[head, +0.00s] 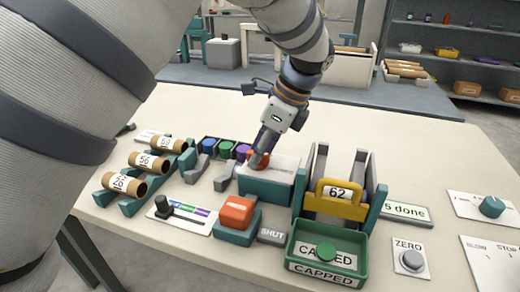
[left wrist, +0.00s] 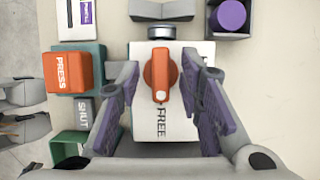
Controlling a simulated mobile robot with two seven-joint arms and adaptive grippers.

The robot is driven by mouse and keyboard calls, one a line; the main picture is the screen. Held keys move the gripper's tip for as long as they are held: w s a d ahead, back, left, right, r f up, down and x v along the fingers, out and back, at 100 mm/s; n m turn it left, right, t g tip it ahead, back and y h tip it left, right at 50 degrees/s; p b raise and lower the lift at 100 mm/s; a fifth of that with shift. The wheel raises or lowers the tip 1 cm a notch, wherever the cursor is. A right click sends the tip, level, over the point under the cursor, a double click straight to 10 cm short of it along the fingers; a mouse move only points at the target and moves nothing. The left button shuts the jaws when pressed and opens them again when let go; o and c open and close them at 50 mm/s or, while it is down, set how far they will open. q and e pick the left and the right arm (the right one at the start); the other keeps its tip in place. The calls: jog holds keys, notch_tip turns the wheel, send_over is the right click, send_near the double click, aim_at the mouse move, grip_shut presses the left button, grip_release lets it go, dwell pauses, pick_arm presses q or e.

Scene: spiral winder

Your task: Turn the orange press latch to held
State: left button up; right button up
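The orange press latch (left wrist: 161,74) is a round knob with a pointer, on the white-topped teal block (head: 265,186). In the left wrist view its pointer aims down at the printed word FREE. My left gripper (left wrist: 168,82) is open, with one purple-padded finger on each side of the latch and a visible gap to each. In the head view my left gripper (head: 261,155) reaches down over the block and partly hides the orange latch (head: 258,161). I cannot tell how high the fingertips are. My right gripper is not in view.
An orange PRESS button (head: 237,211) on a teal base and a SHUT plate (head: 272,235) are in front. A yellow part marked 62 (head: 340,198) stands at right, behind a green CAPPED tray (head: 326,276). Cardboard tubes (head: 148,162) lie in racks at left.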

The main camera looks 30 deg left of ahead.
pick_arm(q)
jog(key=shift+c, duration=0.3)
grip_shut()
jog(key=shift+f+n, duration=0.1)
jog(key=shift+n, duration=0.2)
jog(key=n, duration=0.1)
jog(key=n+g, duration=0.1)
jog(key=n, duration=0.1)
jog(key=shift+w+f+g+h+b, duration=0.1)
jog(key=shift+g+h+b, duration=0.2)
jog(key=n+g+h, duration=0.1)
jog(key=n, duration=0.4)
jog(key=shift+w+a+b, duration=0.1)
jog(key=shift+a+b, duration=0.05)
jog(key=shift+b, duration=0.2)
jog(key=n+g+h, duration=0.1)
jog(key=n+h, duration=0.1)
jog(key=n, duration=0.2)
jog(key=shift+n, duration=0.3)
jog(key=n+h, duration=0.1)
jog(key=n, duration=0.3)
jog(key=shift+a+n+h, duration=0.15)
jog(key=shift+n+h, duration=0.15)
jog(key=shift+h, duration=0.1)
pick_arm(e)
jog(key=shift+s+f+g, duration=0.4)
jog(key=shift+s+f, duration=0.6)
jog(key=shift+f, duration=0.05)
pick_arm(q)
jog(key=shift+n, duration=0.3)
